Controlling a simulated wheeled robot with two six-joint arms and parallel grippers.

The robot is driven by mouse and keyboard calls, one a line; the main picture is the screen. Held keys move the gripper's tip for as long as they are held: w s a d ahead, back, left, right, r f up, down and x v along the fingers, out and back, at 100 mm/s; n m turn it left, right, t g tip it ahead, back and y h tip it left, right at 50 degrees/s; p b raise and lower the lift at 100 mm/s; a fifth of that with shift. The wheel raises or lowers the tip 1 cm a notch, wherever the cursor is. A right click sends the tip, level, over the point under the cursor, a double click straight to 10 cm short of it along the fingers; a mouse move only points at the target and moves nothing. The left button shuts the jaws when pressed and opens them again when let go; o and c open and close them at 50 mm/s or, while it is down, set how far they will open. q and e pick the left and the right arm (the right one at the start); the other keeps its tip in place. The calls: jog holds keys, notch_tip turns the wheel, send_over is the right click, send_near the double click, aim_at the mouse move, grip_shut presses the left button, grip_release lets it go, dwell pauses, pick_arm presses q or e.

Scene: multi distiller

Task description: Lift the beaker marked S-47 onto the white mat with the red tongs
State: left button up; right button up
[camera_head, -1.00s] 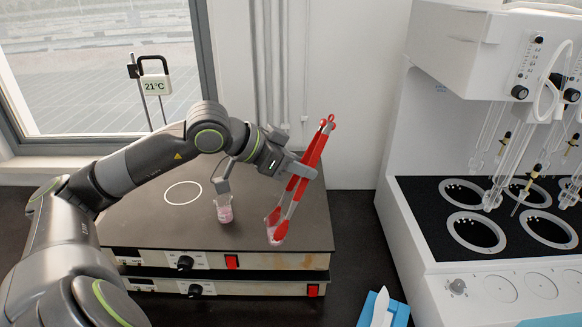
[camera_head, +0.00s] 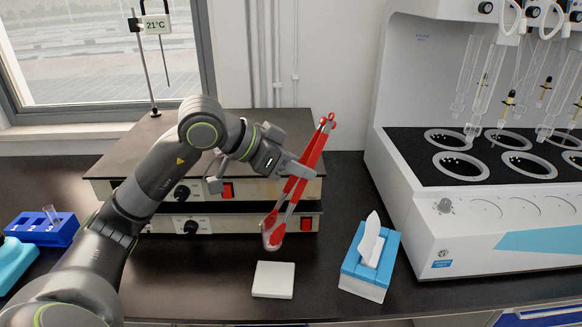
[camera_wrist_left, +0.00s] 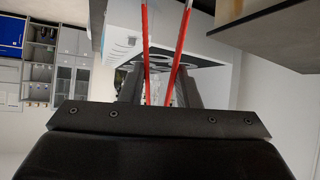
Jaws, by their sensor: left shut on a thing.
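My left gripper (camera_head: 296,170) is shut on the red tongs (camera_head: 307,160) near their upper middle, holding them slightly tilted with the tips down. Between the tong tips shows a small pale, clear shape that looks like a beaker (camera_head: 273,233); its marking is too small to read. The tips hang in front of the hotplates, above the bench. The white mat (camera_head: 273,280) lies flat on the black bench, below and in front of the tips, and is bare. In the left wrist view, the two red tong arms (camera_wrist_left: 182,45) run upward from my gripper. My right gripper is not in view.
The stacked hotplates (camera_head: 150,160) stand behind, partly covered by my arm. A blue tissue box (camera_head: 370,262) stands right of the mat. The white distiller (camera_head: 420,205) fills the right side. A blue rack (camera_head: 40,228) with a tube stands at far left.

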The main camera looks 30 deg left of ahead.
pick_arm(q)
jog(key=shift+w+a, duration=0.1)
jog(key=shift+w, duration=0.05)
jog(key=shift+f, duration=0.15)
notch_tip(320, 180, down, 9)
jog(key=b, duration=0.2)
dwell(0.6)
jog(key=o, duration=0.5)
